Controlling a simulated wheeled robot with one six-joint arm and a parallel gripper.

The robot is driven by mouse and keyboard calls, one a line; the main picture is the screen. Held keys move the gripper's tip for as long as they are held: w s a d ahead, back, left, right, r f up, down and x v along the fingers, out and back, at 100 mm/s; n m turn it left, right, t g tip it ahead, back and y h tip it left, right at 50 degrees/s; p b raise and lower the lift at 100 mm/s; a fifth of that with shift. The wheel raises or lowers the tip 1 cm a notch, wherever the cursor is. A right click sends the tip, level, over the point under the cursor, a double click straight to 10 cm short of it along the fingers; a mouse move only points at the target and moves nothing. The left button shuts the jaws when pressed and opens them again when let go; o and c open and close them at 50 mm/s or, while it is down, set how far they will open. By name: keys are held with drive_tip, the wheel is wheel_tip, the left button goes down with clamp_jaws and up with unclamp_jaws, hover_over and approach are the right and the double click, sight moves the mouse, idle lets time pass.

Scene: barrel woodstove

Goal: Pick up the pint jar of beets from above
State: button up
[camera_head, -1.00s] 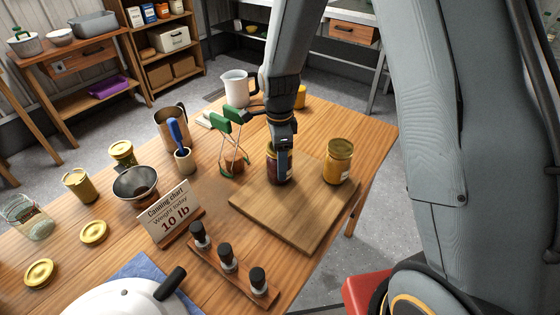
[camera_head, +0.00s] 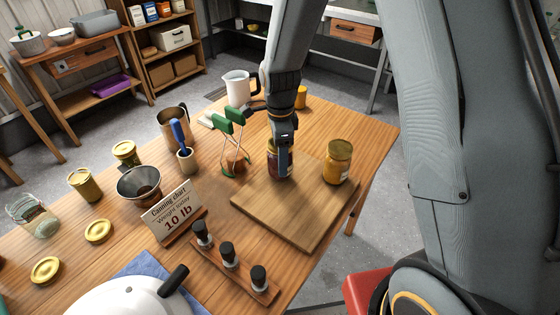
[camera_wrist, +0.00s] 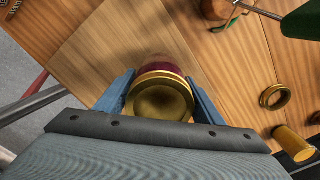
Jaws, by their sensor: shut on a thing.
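The pint jar of beets (camera_head: 273,166) is dark red with a gold lid. It stands upright at the back left part of the wooden board (camera_head: 285,218); I cannot tell whether its base touches the board. My gripper (camera_head: 283,160) comes down on it from above. In the wrist view, the jar's round gold lid (camera_wrist: 160,98) lies between the two blue fingers of my gripper (camera_wrist: 160,92), one on each side. The gripper is shut on the jar. The fingers hide part of the jar in the head view.
A second jar with yellow contents (camera_head: 337,162) stands to the right on the board. A green-handled jar lifter (camera_head: 234,140) stands close on the left. A canning chart sign (camera_head: 174,215) and a rack of small bottles (camera_head: 232,268) are in front.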

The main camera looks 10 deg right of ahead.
drive_tip(key=shift+r+p, duration=1.9)
drive_tip(key=shift+r, duration=0.8)
